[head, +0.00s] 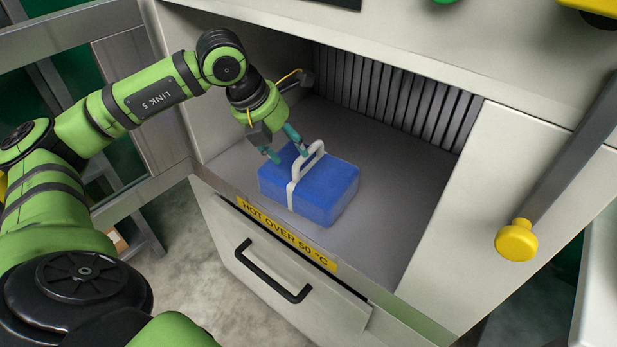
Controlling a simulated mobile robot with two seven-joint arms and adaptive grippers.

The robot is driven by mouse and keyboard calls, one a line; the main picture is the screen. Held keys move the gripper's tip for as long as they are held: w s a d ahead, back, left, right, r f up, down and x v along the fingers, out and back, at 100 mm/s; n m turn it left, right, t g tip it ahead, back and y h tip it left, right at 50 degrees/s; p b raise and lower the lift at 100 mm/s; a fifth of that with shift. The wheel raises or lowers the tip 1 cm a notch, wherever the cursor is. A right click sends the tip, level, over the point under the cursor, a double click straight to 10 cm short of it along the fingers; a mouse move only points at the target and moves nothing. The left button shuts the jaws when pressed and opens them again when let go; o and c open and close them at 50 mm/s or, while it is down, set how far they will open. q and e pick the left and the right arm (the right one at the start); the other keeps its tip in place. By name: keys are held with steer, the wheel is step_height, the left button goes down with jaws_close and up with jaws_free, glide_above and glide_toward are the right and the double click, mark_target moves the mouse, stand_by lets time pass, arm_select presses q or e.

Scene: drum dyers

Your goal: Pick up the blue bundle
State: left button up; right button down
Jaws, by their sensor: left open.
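The blue bundle (327,193) is a box-shaped block with a pale strap around it and a raised pale loop handle (307,160) on top. It rests on the grey floor of an open chamber, near the front edge. My left gripper (284,148) reaches in from the left and points down at the bundle's far left side. Its two teal-tipped fingers are apart, just left of the loop handle. The loop is not between them as far as I can see; whether a fingertip touches the bundle is unclear. My right gripper is not in view.
The chamber floor (395,205) is clear to the right of the bundle. A ribbed dark panel (395,95) forms the back. Below the front edge are a yellow warning label (285,235) and a drawer with a black handle (272,271). A yellow knob (517,240) on a bar stands at right.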

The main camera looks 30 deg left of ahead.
mark_target(304, 167)
arm_select(q)
steer(key=shift+w+d+r, duration=0.1)
steer(key=shift+w+d, duration=0.15)
steer(key=shift+w, duration=0.2)
steer(key=shift+w+d+f+p, duration=0.15)
steer(key=shift+w+d+f, duration=0.15)
steer(key=shift+w+f, duration=0.3)
steer(key=shift+w+d+f+p, duration=0.15)
steer(key=shift+w+d+f, duration=0.15)
steer(key=shift+w, duration=0.35)
steer(key=shift+w+f, duration=0.2)
steer(key=shift+f, duration=0.4)
steer(key=c, duration=1)
steer(key=shift+r, duration=0.15)
jaws_close()
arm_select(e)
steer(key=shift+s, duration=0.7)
